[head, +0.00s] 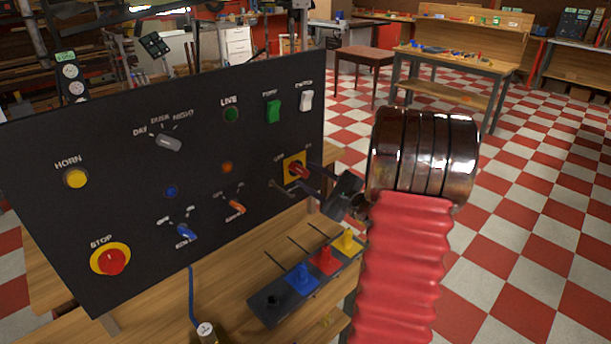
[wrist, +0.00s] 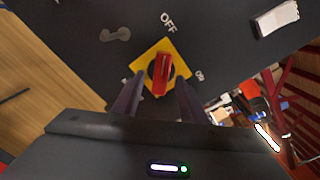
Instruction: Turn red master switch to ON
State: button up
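The red master switch (head: 298,169) is a rotary knob on a yellow square plate at the lower right of the black panel. In the wrist view the red knob (wrist: 160,74) lies with its long handle near upright in the picture, roughly in line with the OFF label above it. The ON label is to its right. My gripper (head: 307,176) is at the switch, and its fingers also show in the wrist view (wrist: 156,86). It is open, with one finger on each side of the knob's lower end and gaps to the knob. I cannot tell the exact depth.
The black panel (head: 130,235) also carries a grey selector (head: 168,142), blue and orange knobs, rocker switches, a yellow HORN button (head: 76,178) and a red STOP button (head: 111,261). Below it, a dark slotted block (head: 262,312) with blue, red and yellow pieces stands on the wooden bench.

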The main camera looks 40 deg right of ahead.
jog(key=shift+w, duration=1)
grip_shut()
jog(key=shift+a, duration=0.2)
